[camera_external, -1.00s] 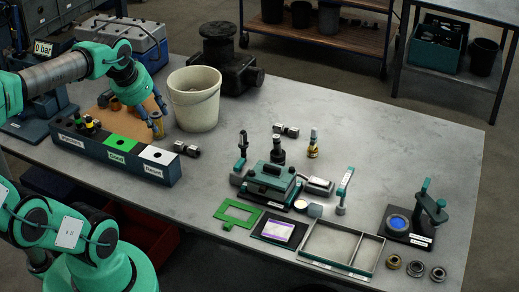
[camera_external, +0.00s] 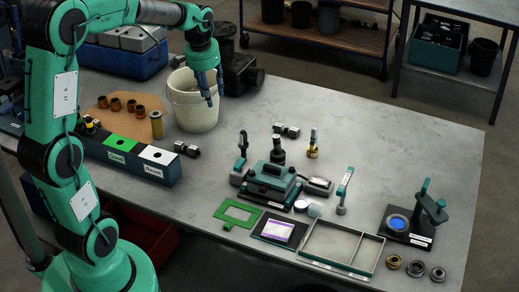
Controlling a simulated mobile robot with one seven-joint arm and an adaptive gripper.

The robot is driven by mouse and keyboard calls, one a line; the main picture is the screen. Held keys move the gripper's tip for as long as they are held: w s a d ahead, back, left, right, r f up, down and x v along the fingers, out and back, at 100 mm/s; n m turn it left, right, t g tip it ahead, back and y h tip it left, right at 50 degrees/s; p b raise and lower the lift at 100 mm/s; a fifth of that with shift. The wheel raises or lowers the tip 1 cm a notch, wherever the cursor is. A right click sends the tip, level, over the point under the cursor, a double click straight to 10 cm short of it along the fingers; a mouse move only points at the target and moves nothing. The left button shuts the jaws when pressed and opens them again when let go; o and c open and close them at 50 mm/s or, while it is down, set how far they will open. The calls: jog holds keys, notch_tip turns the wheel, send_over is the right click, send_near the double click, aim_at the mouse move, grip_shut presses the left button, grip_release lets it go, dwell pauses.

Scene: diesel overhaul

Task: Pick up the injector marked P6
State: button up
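No P6 mark is readable at this size, so I cannot tell which part is the injector marked P6. Candidates are a dark metal part (camera_external: 187,149) lying beside the bin row, a similar part (camera_external: 286,130) lying at the back middle, and a brass-and-dark part (camera_external: 313,145) standing upright. My gripper (camera_external: 215,97) points down in front of the white bucket (camera_external: 193,112), above the table. Its fingers look apart with nothing between them.
The bin row (camera_external: 130,160) has green and white tops. Small brown cups (camera_external: 130,105) stand on a tan board. A teal fixture (camera_external: 270,182), an open divided tray (camera_external: 340,245) and a stand (camera_external: 410,225) fill the front right. The table's back right is clear.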

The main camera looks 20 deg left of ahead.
jog(key=w+d+f+g, duration=0.1)
jog(key=w+d+f, duration=0.1)
jog(key=w+f, duration=0.6)
jog(key=m+g, duration=0.1)
send_over(243, 152)
jog(key=w, duration=0.1)
notch_tip(243, 152, down, 11)
jog(key=shift+w+a+f, duration=0.1)
jog(key=shift+f, duration=0.1)
jog(key=shift+f, duration=4.3)
jog(key=shift+s+a+f+b, duration=0.15)
jog(key=shift+f+b, duration=0.6)
jog(key=shift+f, duration=1.85)
